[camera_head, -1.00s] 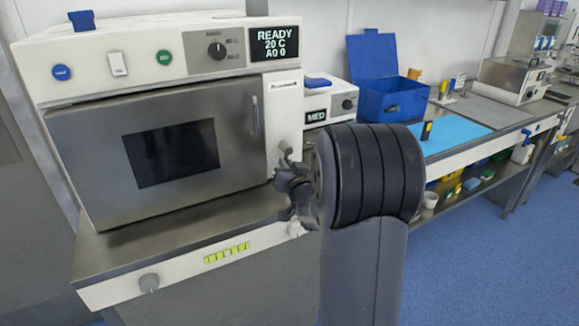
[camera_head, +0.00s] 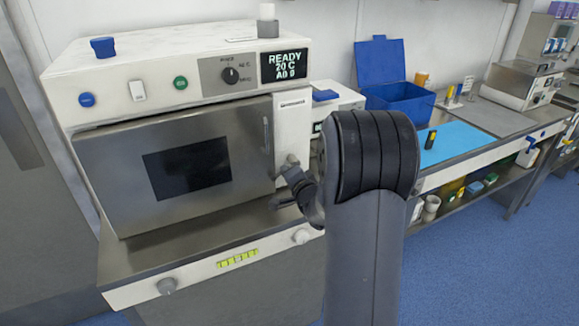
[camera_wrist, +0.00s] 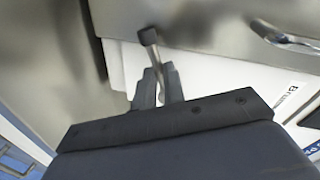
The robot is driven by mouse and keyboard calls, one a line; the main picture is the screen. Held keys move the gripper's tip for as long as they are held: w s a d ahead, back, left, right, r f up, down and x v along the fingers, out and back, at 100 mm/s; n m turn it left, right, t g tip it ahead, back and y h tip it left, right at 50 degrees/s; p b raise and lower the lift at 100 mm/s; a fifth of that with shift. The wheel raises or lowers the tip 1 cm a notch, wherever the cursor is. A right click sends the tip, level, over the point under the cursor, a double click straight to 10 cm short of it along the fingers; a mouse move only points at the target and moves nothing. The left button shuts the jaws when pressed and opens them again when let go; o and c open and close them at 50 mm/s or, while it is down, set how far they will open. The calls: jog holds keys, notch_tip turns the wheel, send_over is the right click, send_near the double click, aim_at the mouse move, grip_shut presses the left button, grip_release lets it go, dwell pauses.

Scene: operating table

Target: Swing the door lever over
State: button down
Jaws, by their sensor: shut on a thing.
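The door lever (camera_wrist: 150,40) shows in the wrist view as a short metal arm with a dark, rounded end. Its stem runs down between the fingers of my gripper (camera_wrist: 158,84), which is shut on it. In the head view the lever (camera_head: 292,159) is a small grey piece on the white panel right of the steel oven door (camera_head: 110,178). My gripper (camera_head: 284,190) reaches it from the right, partly hidden by my arm. The door has a dark window and looks closed against the white-topped oven (camera_head: 130,55).
A steel ledge (camera_head: 150,258) with knobs on its front juts out below the door. A door handle (camera_wrist: 285,40) lies close by in the wrist view. An open blue box (camera_head: 400,98) and a light blue mat (camera_head: 450,145) are on the bench at right. Blue floor (camera_head: 470,270) is clear.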

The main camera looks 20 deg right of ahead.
jog(key=shift+r+m+y+p, duration=0.3)
jog(key=shift+r+m+p, duration=0.1)
jog(key=shift+m+p, duration=0.6)
jog(key=c, duration=1.5)
grip_release()
jog(key=s, duration=0.3)
jog(key=s+r, duration=0.1)
jog(key=s, duration=0.3)
jog(key=s+r, duration=0.1)
jog(key=s, duration=0.2)
jog(key=shift+s+b, duration=0.35)
